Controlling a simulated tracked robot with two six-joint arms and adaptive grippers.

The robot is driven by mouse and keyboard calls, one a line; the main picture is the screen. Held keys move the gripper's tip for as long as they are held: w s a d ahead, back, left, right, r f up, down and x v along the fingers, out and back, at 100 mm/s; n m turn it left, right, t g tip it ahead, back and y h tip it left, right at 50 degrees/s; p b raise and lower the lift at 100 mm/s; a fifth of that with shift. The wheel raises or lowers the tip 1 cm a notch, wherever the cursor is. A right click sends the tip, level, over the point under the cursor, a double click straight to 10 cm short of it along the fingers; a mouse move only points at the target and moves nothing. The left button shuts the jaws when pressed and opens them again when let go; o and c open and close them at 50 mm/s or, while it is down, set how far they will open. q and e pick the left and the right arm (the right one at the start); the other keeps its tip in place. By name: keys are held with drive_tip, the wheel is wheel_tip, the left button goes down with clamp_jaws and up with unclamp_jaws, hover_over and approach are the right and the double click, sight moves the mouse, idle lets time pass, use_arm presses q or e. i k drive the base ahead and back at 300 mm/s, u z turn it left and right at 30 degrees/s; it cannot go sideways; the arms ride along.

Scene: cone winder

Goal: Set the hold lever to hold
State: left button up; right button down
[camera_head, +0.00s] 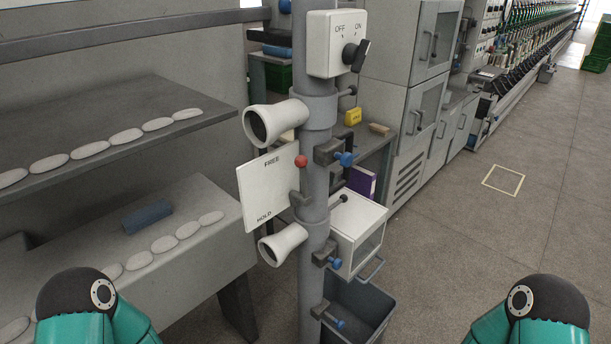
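The hold lever has a red ball knob (301,161) and a grey pivot (300,198) on the grey upright post (313,130). The knob is at the upper end, level with the word FREE. Behind it to the left is a white plate (262,190), marked FREE at the top and HOLD at the bottom. Only teal and black parts of my two arms show at the bottom left and bottom right, well away from the lever. Neither gripper shows in the picture.
The post carries a white OFF/ON switch box (333,45), two white funnels (274,122) (283,243) and blue-knobbed clamps (344,159). A white box with a window (356,235) and a grey bin (358,305) stand right. Shelves with white bobbins are left.

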sight(300, 162)
drive_tip(key=z, duration=1.25)
drive_tip(key=i, duration=0.15)
drive_tip(key=u, duration=2.9)
drive_tip(key=k, duration=1.25)
drive_tip(key=z, duration=1.7)
drive_tip(key=i, duration=1)
